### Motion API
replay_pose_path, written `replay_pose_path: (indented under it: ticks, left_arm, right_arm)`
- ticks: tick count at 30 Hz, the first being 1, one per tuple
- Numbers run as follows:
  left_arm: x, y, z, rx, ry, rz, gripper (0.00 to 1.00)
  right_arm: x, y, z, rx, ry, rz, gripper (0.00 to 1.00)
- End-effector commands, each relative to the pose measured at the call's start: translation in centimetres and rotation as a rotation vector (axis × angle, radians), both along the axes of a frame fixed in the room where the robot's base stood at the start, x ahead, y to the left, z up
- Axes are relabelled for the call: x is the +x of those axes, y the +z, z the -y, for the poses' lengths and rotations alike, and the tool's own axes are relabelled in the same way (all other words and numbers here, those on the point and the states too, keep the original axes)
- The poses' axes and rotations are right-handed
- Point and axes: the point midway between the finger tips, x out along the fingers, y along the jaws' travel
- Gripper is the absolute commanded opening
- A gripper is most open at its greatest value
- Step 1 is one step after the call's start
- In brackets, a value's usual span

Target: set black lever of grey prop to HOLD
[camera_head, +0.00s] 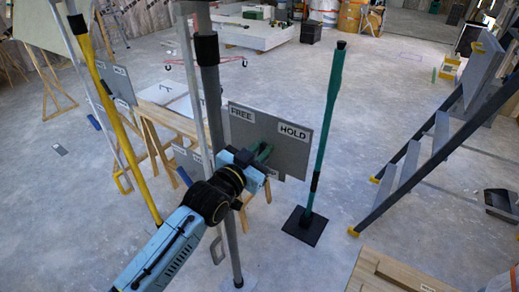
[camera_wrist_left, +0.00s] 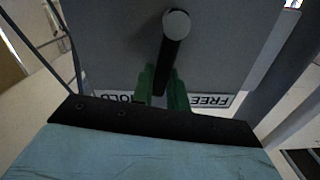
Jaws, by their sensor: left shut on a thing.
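The grey prop (camera_head: 211,95) stands upright in the middle of the head view, with a grey plate (camera_head: 292,155) labelled FREE (camera_head: 242,114) on the left and HOLD (camera_head: 294,132) on the right. My left gripper (camera_head: 262,154) is in front of the plate, below and between the labels. In the left wrist view, the plate appears upside down, and my green fingers (camera_wrist_left: 162,90) are shut on the black lever (camera_wrist_left: 170,62). The lever runs from a round grey hub (camera_wrist_left: 176,24) towards the gap between the labels. Its gripped end is partly hidden. My right gripper is not in view.
A yellow prop (camera_head: 110,105) stands at left, a teal prop (camera_head: 325,120) on a black base (camera_head: 304,226) at right. A stepladder (camera_head: 412,160) stands further right. Wooden trestles (camera_head: 150,140) are behind the grey prop. Floor between teal prop and ladder is clear.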

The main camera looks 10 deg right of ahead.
Motion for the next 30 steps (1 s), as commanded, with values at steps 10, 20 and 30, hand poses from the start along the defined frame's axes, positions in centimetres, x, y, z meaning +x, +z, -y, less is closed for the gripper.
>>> replay_pose_path:
  ticks: [10,20,30]
  left_arm:
    - [-0.3,-0.6,1.2,0.200,-0.002,0.184,0.00]
    - [-0.7,-1.0,1.7,0.301,-0.001,0.279,0.00]
    - [-0.8,-1.1,1.8,0.325,-0.001,0.301,0.00]
  right_arm:
    - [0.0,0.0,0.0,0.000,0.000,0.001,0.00]
    - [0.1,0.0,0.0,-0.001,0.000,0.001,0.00]
    - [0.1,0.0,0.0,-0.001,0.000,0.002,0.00]
